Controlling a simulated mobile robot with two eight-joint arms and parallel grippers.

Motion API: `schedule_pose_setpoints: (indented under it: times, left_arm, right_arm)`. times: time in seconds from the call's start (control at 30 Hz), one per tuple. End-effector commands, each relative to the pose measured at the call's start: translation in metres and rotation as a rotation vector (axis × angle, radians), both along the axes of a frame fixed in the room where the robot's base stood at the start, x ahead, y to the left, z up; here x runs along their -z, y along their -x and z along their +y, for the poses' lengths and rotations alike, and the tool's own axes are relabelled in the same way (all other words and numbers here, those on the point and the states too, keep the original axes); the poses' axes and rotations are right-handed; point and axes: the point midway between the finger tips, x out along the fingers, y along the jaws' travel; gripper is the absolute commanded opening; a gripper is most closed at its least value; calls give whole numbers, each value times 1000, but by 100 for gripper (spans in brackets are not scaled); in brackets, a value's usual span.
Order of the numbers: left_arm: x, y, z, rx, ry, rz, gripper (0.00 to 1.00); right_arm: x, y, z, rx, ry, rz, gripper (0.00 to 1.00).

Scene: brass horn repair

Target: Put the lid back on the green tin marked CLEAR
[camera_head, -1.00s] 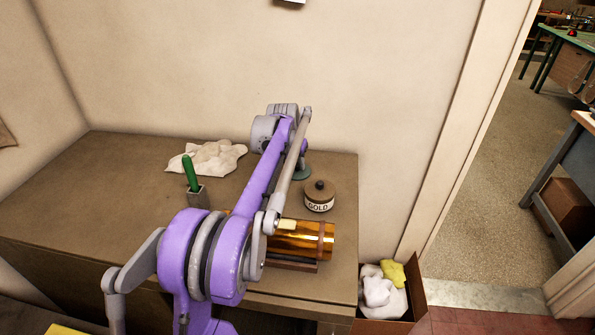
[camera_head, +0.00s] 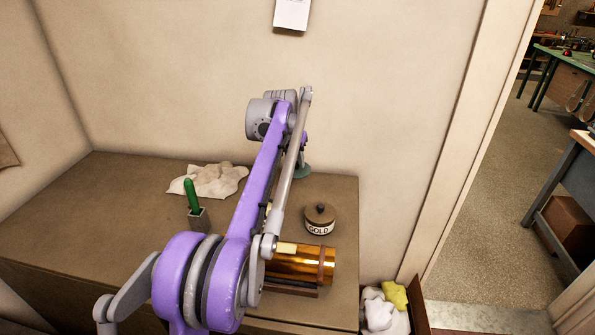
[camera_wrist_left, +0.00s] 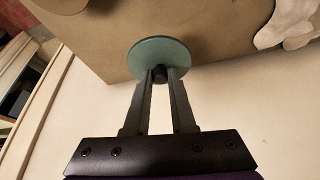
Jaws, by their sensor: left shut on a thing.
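A green round lid (camera_wrist_left: 160,60) with a dark knob shows in the left wrist view. My left gripper (camera_wrist_left: 160,76) is shut on the knob. In the head view the lid (camera_head: 304,171) is a small green disc just right of my left arm, raised near the back wall. My arm hides most of that gripper there. The green tin marked CLEAR is not visible; my arm or the lid may hide it. My right gripper is not in view.
A brown-lidded tin marked GOLD (camera_head: 320,219) stands at the bench's right. A brass cylinder (camera_head: 302,263) lies in front of it. A white cloth (camera_head: 215,181) and a green-handled tool in a small holder (camera_head: 198,217) are on the left. The bench's left (camera_head: 90,215) is clear.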

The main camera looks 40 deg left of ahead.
Motion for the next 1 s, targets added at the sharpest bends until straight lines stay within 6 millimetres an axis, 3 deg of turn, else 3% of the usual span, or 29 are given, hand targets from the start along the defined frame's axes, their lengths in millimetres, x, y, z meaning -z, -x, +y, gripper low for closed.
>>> schedule_pose_setpoints:
  times: [0.2, 0.4, 0.5, 0.67, 1.0]
  left_arm:
    - [-24, 57, 12, -7, -1, -1, 0]
    - [-26, 112, 13, -6, 1, -3, 0]
    - [-24, 129, 12, -4, 0, -3, 0]
    - [-19, 140, 10, -1, 1, -1, 0]
    - [4, 140, 10, 0, 1, 3, 0]
  right_arm:
    - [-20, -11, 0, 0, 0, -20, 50]
    - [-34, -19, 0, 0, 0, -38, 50]
    - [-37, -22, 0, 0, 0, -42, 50]
    - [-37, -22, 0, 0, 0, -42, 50]
    - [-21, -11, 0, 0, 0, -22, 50]
